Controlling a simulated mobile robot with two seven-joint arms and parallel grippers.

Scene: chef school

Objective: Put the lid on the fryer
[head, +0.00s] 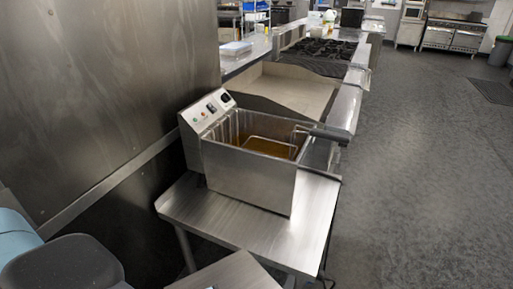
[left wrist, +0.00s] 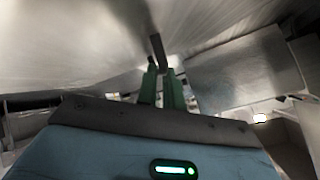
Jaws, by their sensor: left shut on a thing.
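The fryer (head: 245,180) is a steel box on a low metal table in the head view. Its top is open, and a wire basket and amber oil (head: 268,147) show inside. The basket's dark handle (head: 325,133) sticks out over the right edge. My left gripper (left wrist: 160,72) shows only in the left wrist view, its green fingers shut on a narrow dark grey bar (left wrist: 158,47), which looks like the handle of the lid. A broad brushed-metal surface lies beyond it; I cannot tell whether this is the lid. My right gripper is out of view.
A tall steel wall (head: 100,90) stands left of the fryer. The metal table (head: 240,222) has bare room in front of the fryer. A flat griddle (head: 295,85) and a burner stove (head: 325,48) lie behind. Open floor (head: 420,160) is on the right.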

